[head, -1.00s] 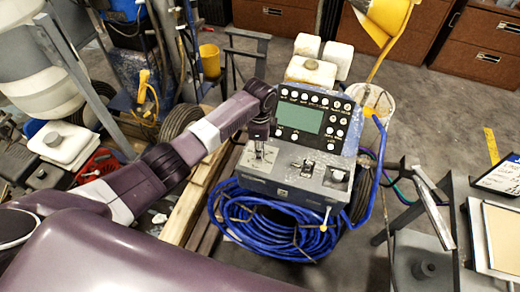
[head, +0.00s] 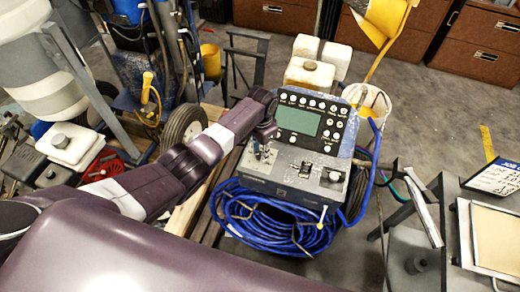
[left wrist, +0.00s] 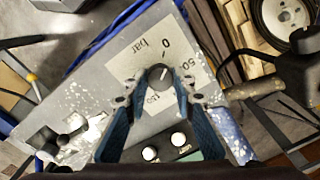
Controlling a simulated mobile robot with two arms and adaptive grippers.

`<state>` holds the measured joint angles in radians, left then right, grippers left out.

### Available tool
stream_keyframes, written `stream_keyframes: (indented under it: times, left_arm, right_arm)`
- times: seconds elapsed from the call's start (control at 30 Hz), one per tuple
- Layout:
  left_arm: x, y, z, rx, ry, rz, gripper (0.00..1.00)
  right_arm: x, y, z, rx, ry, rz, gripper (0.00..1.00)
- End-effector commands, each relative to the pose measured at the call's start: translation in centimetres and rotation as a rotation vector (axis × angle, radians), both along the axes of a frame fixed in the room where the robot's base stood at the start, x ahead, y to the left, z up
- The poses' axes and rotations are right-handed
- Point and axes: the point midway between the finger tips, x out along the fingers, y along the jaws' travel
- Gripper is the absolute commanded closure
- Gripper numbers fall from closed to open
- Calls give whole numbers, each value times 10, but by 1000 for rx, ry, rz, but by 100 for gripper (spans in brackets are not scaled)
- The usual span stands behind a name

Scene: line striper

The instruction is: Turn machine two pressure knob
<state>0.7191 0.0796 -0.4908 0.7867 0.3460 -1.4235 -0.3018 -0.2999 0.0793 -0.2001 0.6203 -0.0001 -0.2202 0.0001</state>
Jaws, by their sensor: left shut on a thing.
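The striper machine (head: 285,172) stands ahead with a dark screen panel and a grey front ledge. In the left wrist view, the dark round pressure knob (left wrist: 160,75) sits on a pale label marked "bar", "0", "50" and "150". A light pointer line on the knob points roughly toward the 0. My left gripper (left wrist: 158,86) has its two fingers on either side of the knob, shut on it. In the head view my left gripper (head: 263,151) is at the ledge's left end and hides the knob. My right gripper is not in view.
Another black control (left wrist: 58,142) is on the same ledge. Coiled blue hose (head: 275,232) hangs below the machine's front. A metal stand (head: 425,225) is at the right. A wheel (head: 186,128) and wooden planks lie to the left.

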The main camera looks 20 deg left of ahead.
Motion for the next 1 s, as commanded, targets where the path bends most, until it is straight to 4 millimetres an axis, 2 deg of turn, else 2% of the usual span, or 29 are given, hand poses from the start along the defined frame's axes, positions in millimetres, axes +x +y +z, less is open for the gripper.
stream_keyframes:
  times: [0.4,1.0]
  left_arm:
    - [1,-1,2,-1,-2,217,100]
    - [2,0,1,-1,-4,259,100]
  right_arm:
    - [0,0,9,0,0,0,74]
    - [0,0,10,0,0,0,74]
